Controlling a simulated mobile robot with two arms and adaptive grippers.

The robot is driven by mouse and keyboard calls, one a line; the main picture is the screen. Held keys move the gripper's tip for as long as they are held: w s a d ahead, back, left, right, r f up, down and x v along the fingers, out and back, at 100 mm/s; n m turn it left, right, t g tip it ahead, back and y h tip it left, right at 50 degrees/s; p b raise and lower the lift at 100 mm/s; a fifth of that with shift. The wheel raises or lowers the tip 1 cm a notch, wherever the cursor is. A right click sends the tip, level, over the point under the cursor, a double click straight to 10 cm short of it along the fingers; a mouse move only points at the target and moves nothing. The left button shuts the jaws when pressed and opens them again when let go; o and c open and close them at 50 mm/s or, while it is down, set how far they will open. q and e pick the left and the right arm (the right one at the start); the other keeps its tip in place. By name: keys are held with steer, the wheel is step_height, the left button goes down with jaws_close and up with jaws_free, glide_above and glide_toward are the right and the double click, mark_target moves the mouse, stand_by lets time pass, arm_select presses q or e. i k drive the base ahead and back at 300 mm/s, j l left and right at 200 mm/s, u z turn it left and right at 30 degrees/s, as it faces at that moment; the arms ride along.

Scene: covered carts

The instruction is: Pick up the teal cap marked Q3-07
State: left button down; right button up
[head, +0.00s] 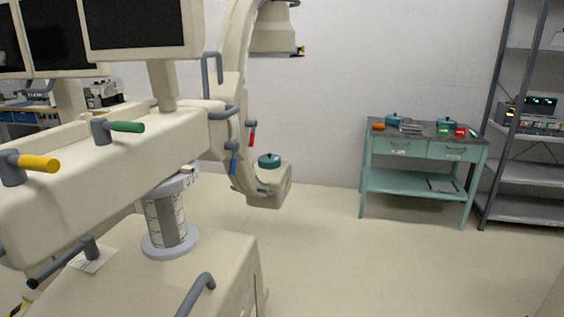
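Three teal, lidded-looking round things show in the head view, each with a small knob on top. One teal cap (269,161) sits on the lower end of the cream C-shaped arm. Another teal cap (394,120) stands at the back left of the teal cart's top, and a third teal cap (446,125) stands toward its right. No marking is readable on any of them, so I cannot tell which is Q3-07. Neither of my grippers is in view.
A large cream machine (120,180) with coloured handles and monitors fills the left. The teal two-drawer cart (415,185) stands by the wall, with orange, red and green items on top. A grey shelf rack (525,170) is at right. Floor (330,260) before the cart is clear.

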mark_target(269, 161)
steer(key=i+l+z, duration=0.2)
steer(key=l, duration=0.35)
steer(key=i+l+z, duration=0.15)
steer(key=i+l, duration=0.25)
steer(key=i+l+z, duration=0.2)
steer(key=i+l, duration=0.15)
steer(key=l, duration=0.25)
steer(key=i+u, duration=0.1)
steer(key=i, duration=0.35)
steer(key=i+l, duration=0.15)
steer(key=i, duration=0.3)
steer(key=i+l+u, duration=0.15)
steer(key=i, duration=0.35)
steer(key=i+l, duration=0.1)
steer(key=i, duration=0.35)
steer(key=i+l+u, duration=0.15)
steer(key=i, duration=0.3)
